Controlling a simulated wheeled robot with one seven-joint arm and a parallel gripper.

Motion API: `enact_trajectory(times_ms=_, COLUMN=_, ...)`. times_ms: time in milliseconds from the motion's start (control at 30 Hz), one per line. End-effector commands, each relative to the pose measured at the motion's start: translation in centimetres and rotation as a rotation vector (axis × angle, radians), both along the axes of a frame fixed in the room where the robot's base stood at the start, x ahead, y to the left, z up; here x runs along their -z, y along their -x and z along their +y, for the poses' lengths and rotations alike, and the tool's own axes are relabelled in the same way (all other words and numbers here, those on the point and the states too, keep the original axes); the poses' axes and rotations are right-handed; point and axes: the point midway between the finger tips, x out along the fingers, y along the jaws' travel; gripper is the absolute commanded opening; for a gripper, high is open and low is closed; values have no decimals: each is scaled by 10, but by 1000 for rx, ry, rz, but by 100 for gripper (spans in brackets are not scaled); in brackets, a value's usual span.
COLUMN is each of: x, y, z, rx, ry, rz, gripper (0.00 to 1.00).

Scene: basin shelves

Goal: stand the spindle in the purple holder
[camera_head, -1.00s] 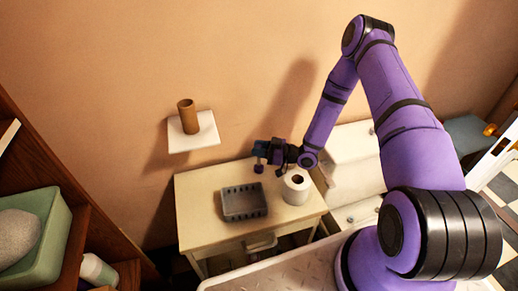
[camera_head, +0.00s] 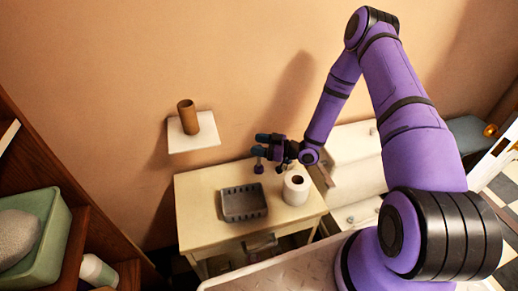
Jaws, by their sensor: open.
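My gripper (camera_head: 260,146) is open above the back of a small cream table, up and to the left of a white paper roll (camera_head: 296,187). Small dark parts hang below its fingers; they are too small to tell apart from the gripper itself. A brown upright tube (camera_head: 187,117) stands on a white wall shelf (camera_head: 206,137), to the left of my gripper and well apart from it. I cannot tell whether this tube is the spindle. I see no holder that is clearly purple.
A grey slotted basket (camera_head: 243,203) stands on the cream table (camera_head: 195,222), left of the roll. A wooden shelf unit (camera_head: 72,245) with a green bin (camera_head: 52,222) is at the left. A white toilet is behind my arm. The table's left part is clear.

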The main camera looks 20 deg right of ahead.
Motion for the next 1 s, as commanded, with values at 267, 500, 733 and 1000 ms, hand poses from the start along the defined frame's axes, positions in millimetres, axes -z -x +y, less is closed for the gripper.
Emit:
enact_trajectory(times_ms=267, x=-49, y=0, z=0, rx=-1, ry=0, rz=-2, gripper=58)
enact_trajectory(times_ms=500, x=-79, y=0, z=0, rx=0, ry=2, rz=-1, gripper=58)
enact_trajectory(times_ms=733, x=-90, y=0, z=0, rx=0, ry=1, rz=-1, gripper=58)
enact_trajectory(times_ms=1000, x=-90, y=0, z=0, rx=0, ry=0, rz=0, gripper=58)
